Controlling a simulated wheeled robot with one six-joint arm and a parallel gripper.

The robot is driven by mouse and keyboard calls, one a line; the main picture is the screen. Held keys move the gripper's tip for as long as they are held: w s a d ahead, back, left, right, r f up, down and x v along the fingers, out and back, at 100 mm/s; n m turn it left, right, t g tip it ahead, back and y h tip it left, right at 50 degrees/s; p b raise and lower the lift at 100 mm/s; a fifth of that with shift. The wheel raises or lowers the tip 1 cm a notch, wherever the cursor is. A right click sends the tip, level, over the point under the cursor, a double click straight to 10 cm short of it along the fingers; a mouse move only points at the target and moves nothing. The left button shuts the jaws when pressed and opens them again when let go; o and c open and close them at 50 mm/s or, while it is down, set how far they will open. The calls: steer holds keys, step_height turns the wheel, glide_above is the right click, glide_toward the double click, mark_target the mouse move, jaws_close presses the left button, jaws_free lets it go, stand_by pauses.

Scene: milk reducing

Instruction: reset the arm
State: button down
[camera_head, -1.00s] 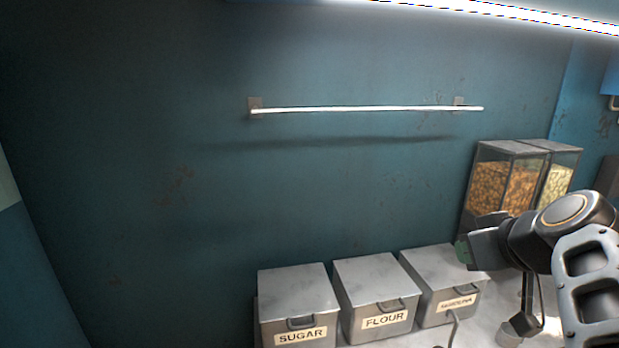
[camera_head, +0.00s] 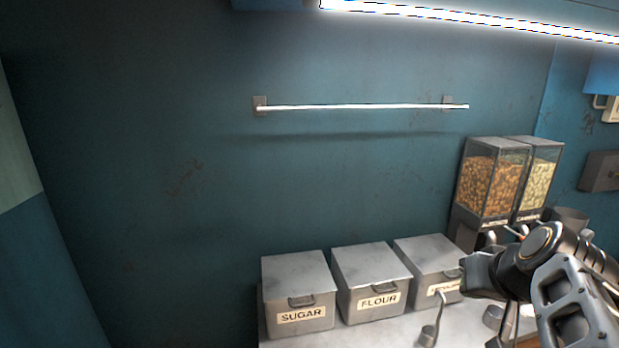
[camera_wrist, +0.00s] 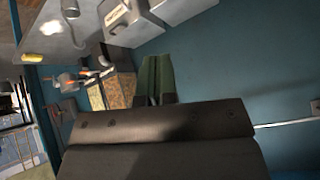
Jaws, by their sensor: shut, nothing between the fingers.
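My arm (camera_head: 570,290) reaches in from the lower right in the head view, its wrist in front of the right-hand metal bin. The fingers cannot be made out there. In the wrist view my gripper (camera_wrist: 158,62) shows its two green fingers side by side, closed together with nothing between them. The dark wrist housing hides much of the lower part of that view.
Metal bins marked SUGAR (camera_head: 299,285) and FLOUR (camera_head: 371,275) and a third bin (camera_head: 428,258) stand against the blue wall. Food dispensers (camera_head: 490,185) stand behind my arm. A white rail (camera_head: 360,106) crosses the wall. A ladle (camera_head: 432,325) is on the counter.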

steer(key=s+a+f+n+g+p, duration=0.2)
steer(key=s+a+f+g, duration=0.2)
steer(key=a+f, duration=0.7)
steer(key=shift+s+a+f+n+p, duration=0.3)
steer(key=shift+s+a+f+n, duration=0.1)
steer(key=shift+s+f, duration=0.35)
steer(key=shift+d, duration=0.1)
